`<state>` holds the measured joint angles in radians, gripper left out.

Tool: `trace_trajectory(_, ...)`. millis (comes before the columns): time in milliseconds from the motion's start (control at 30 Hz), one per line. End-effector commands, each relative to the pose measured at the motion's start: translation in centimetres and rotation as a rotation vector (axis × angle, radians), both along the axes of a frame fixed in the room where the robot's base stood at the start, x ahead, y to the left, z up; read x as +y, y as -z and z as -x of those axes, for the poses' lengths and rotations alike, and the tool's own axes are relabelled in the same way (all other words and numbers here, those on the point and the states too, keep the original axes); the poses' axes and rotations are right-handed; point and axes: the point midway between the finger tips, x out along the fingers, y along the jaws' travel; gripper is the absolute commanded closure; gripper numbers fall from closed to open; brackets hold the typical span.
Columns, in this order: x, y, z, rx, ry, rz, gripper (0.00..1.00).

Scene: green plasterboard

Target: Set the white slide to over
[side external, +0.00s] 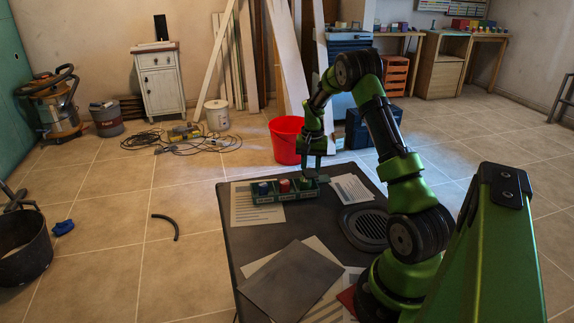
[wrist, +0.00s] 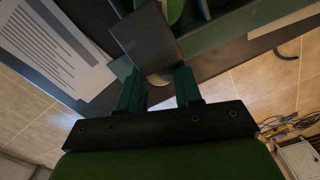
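A low green unit (side external: 268,201) lies on the dark table, with a blue piece (side external: 263,188) and a red piece (side external: 285,185) on it. My gripper (side external: 311,172) points down over the unit's right end and hides what is there. In the wrist view, the two fingers of my gripper (wrist: 159,84) stand apart, with a gap between them. A small pale, rounded piece (wrist: 158,80) shows at the gap beside a dark grey plate (wrist: 145,40); it may be the white slide. I cannot tell whether the fingers touch it. No label can be read.
Printed sheets (side external: 256,210) lie beside the unit, and another sheet (side external: 352,189) lies to its right. A round dark grille (side external: 366,227) and a grey panel (side external: 290,282) occupy the nearer table. A red bucket (side external: 286,140) stands on the floor behind.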

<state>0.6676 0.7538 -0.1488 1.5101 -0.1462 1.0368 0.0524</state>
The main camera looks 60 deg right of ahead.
Motion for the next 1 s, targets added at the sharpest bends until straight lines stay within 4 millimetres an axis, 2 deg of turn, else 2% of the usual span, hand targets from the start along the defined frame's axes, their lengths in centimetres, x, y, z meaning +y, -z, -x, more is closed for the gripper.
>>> trace_trajectory(33,-0.1,0.0,0.0,0.000,0.000,0.001,0.57)
trace_trajectory(133,-0.1,0.0,0.0,0.000,0.000,0.001,0.44)
trace_trajectory(400,0.0,-0.1,0.0,0.000,-0.002,0.000,0.44)
trace_trajectory(533,-0.1,-1.0,0.0,-0.001,-0.002,0.003,0.44)
trace_trajectory(667,0.0,-3.3,-0.1,-0.003,-0.002,0.003,0.44)
trace_trajectory(1000,-0.1,-11.6,0.0,-0.004,-0.001,0.004,0.44)
